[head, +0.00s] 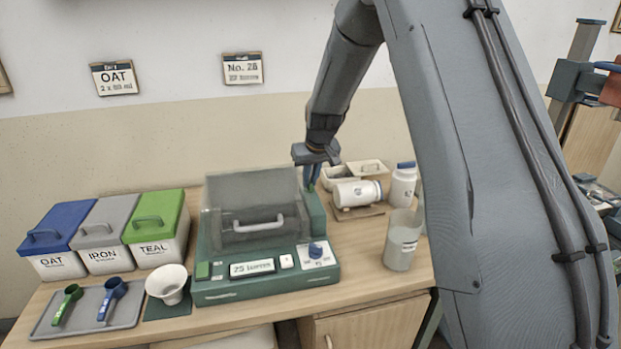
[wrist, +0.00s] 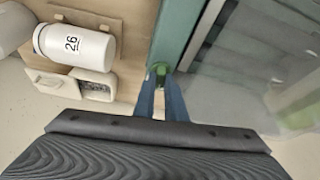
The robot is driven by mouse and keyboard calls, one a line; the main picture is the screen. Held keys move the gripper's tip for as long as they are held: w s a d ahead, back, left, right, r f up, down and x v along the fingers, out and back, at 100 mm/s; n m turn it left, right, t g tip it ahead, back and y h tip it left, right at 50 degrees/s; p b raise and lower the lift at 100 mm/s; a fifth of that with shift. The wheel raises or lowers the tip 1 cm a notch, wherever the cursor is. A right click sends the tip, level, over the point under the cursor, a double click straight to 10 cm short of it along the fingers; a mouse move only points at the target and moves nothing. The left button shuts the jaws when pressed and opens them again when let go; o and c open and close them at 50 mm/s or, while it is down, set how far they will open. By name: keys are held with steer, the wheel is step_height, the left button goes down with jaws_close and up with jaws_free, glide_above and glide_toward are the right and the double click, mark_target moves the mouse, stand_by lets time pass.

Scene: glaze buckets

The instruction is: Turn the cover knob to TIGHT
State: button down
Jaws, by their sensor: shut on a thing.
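The green machine (head: 212,292) stands on the bench with its grey see-through cover (head: 250,190) down over it. A small green knob (wrist: 160,70) sits at the side of the machine's top, next to the cover. My gripper (head: 312,182) reaches down behind the machine's right rear corner. In the wrist view, its two blue fingers (wrist: 161,80) are shut on the green knob, one on each side. The fingers hide part of the knob, and I cannot read any TIGHT mark. A blue dial (head: 315,250) is on the machine's front panel.
A white jar marked 26 (wrist: 75,45) lies on its side by the machine. A blue-lidded jar (head: 403,186) and a clear cup (head: 401,245) stand to the right. Lidded bins (head: 158,240), a white bowl (head: 167,283) and a scoop tray (head: 85,325) are at left.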

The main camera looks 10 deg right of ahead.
steer(key=c, duration=2.1)
jaws_free()
steer(key=shift+n+b, duration=0.3)
steer(key=shift+b, duration=0.05)
